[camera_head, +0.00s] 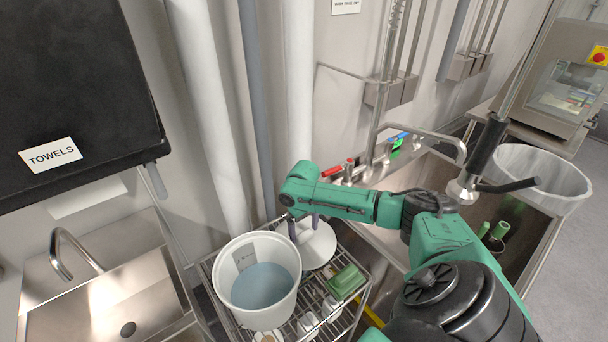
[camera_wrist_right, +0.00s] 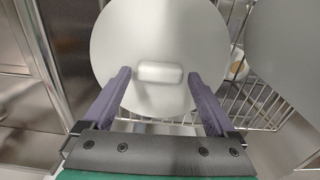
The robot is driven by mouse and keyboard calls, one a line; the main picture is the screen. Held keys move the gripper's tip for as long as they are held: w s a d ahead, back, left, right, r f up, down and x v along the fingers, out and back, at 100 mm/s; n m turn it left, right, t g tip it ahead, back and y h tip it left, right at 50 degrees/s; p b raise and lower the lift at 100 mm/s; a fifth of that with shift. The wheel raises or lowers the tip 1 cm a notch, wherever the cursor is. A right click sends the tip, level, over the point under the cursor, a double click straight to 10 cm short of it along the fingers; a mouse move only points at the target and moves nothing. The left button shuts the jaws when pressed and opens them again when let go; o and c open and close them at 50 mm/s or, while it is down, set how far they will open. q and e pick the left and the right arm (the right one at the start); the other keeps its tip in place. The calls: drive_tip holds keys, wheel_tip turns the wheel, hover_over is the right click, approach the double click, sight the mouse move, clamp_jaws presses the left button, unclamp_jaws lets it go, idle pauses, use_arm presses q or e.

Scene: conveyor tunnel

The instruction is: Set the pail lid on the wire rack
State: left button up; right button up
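The pail lid (camera_head: 320,246) is a white disc beside the white pail, at the back of the wire rack (camera_head: 363,302). In the right wrist view the lid (camera_wrist_right: 158,35) shows face-on with a small raised handle (camera_wrist_right: 160,72), and rack wires (camera_wrist_right: 262,100) show past its edge. I cannot tell exactly whether the lid rests flat on the wires. My right gripper (camera_head: 303,226) is over the lid. In the wrist view its fingers (camera_wrist_right: 159,76) are spread wide on both sides of the handle, with gaps, holding nothing. My left gripper is not in view.
The white pail (camera_head: 229,272) with bluish contents stands left of the lid. A green block (camera_head: 346,281) sits right of it on the rack. A sink (camera_head: 115,300) is at left, a larger basin (camera_head: 520,235) at right, and wall pipes (camera_head: 298,100) are close behind.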

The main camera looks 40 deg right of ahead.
sight(304, 234)
drive_tip(key=shift+r, duration=0.1)
wheel_tip(304, 234, up, 14)
drive_tip(key=shift+r, duration=0.2)
idle(0.3)
